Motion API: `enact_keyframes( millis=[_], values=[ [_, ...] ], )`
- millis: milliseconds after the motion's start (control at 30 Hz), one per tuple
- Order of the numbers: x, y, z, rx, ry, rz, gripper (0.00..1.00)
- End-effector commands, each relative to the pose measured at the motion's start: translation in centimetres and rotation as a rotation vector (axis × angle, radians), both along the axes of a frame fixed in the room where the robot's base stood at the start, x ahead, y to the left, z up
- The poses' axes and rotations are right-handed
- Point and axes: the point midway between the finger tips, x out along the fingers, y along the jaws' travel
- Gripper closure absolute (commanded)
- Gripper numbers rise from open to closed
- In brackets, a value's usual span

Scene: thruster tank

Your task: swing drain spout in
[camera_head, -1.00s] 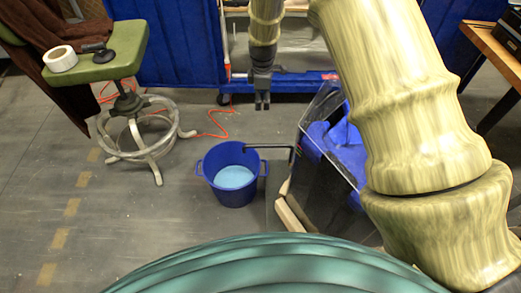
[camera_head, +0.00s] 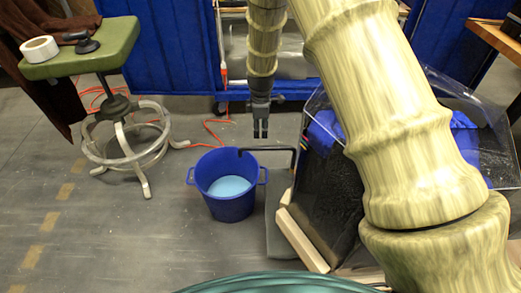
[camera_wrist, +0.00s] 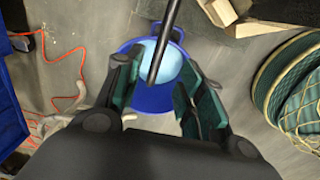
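The drain spout (camera_head: 272,149) is a thin black bent tube. It runs left from the clear-walled tank (camera_head: 335,195), and its free end hangs over the blue bucket (camera_head: 228,207). In the wrist view the spout (camera_wrist: 166,38) comes down from the top edge, with its end showing between my fingers. My gripper (camera_head: 260,136) points down just above and behind the spout in the head view. In the wrist view my gripper (camera_wrist: 160,88) is open, with a finger on each side of the spout's end. I cannot tell whether either finger touches it. My arm hides part of the tank.
The bucket holds light blue water (camera_head: 229,186). A green stool (camera_head: 85,50) with a tape roll stands at the left. An orange cord (camera_head: 213,130) lies on the floor. Wooden pieces (camera_head: 300,237) sit at the tank's base. Floor left of the bucket is clear.

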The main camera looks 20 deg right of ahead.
Motion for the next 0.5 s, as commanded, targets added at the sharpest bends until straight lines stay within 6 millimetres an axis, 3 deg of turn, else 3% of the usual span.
enact_keyframes(
  millis=[500],
  values=[
    [0.4,-0.1,-7.5,-0.001,0.0,0.0,0.61]
  ],
)
